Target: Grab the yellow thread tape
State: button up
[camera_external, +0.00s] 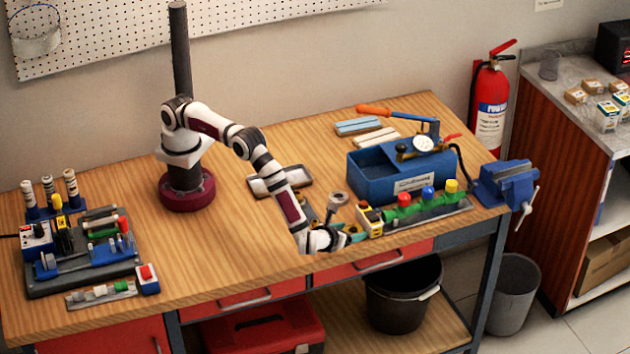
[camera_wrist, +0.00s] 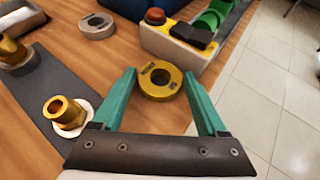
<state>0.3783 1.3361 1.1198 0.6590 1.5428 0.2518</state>
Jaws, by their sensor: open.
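The yellow thread tape (camera_wrist: 145,89) is a flat ring-shaped roll with dark print, lying on the wooden bench close to its front edge in the wrist view. My gripper (camera_wrist: 158,75) is open, its two teal fingers pointing at the roll, with a tip on either side of it in the picture. I cannot tell whether the tips are down at the roll's height. Nothing is held. In the external view my gripper (camera_external: 351,237) is low at the bench's front edge, left of the yellow-and-black button box; the tape cannot be made out there.
A box with a red button (camera_wrist: 155,16) and black block stands just beyond the tape. A silver-grey ring (camera_wrist: 97,32) lies to its upper left. Brass fittings (camera_wrist: 66,112) stand on a grey mat (camera_wrist: 50,75) at left. Beyond the bench edge at right is tiled floor (camera_wrist: 265,80).

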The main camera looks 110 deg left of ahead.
jog(key=c, duration=1)
jog(key=shift+o, duration=0.2)
jog(key=shift+r, duration=0.15)
